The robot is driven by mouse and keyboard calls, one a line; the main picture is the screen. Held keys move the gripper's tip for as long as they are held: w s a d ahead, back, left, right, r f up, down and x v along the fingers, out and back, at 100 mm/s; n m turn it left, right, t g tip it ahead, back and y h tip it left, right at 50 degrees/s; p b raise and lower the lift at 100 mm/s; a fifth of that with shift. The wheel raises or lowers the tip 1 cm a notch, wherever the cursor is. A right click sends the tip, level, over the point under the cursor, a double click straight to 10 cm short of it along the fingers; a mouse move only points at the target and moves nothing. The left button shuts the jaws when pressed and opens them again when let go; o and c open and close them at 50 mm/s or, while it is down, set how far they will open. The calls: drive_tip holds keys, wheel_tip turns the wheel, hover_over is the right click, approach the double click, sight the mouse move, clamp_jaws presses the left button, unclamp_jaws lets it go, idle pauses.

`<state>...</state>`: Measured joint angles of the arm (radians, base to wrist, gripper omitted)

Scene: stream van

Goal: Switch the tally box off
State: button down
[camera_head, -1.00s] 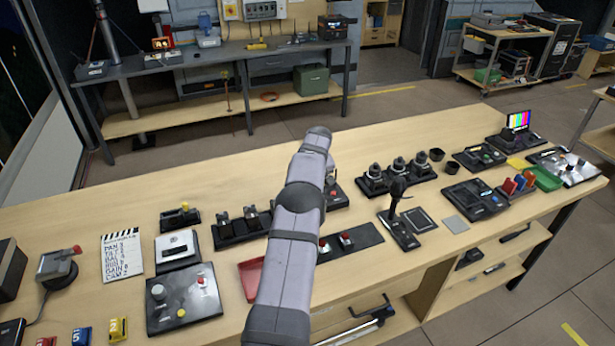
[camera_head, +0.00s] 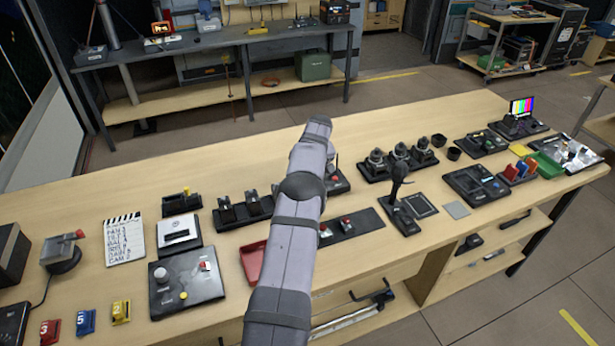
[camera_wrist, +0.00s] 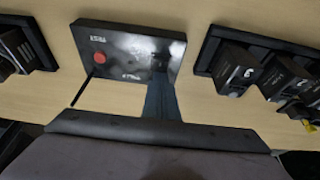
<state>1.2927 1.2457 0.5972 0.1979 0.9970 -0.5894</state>
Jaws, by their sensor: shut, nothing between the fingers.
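A black box with a red round button or lamp (camera_wrist: 98,57) lies below my gripper in the wrist view. Its upside-down white labels are hard to read; one may say TALLY, so I take it for the tally box (camera_wrist: 118,42). A thin dark rod (camera_wrist: 82,88) stands at its near left edge. My gripper (camera_wrist: 159,88) is shut and empty, its dark fingers over the box's near right part; contact cannot be told. In the head view the box (camera_head: 338,183) shows partly behind my arm, which hides my gripper. Its switch is not clearly visible.
A black rack with several small units (camera_wrist: 255,75) stands close right of the box in the wrist view. Another dark unit (camera_wrist: 22,45) is at left. In the head view, a joystick panel (camera_head: 398,205) and a red tray (camera_head: 252,262) are nearby. Bare wood lies behind.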

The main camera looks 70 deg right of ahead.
drive_tip(key=shift+a+f, duration=0.15)
drive_tip(key=shift+f, duration=0.1)
drive_tip(key=shift+s+a+f+b, duration=0.15)
drive_tip(key=shift+s+a+b, duration=0.05)
drive_tip(key=shift+s+b, duration=0.1)
drive_tip(key=shift+s+a+f+b, duration=0.1)
drive_tip(key=shift+s+a+b, duration=0.25)
drive_tip(key=shift+a, duration=0.1)
wheel_tip(320, 180, up, 5)
drive_tip(key=p, duration=0.2)
drive_tip(key=shift+s+f+p, duration=0.1)
drive_tip(key=shift+s+p, duration=0.05)
drive_tip(key=shift+p, duration=0.15)
drive_tip(key=shift+s+a+r+b, duration=0.15)
drive_tip(key=shift+r+b, duration=0.2)
drive_tip(key=shift+b, duration=0.2)
drive_tip(key=b+v, duration=0.3)
drive_tip(key=v, duration=0.6)
drive_tip(key=shift+r, duration=0.15)
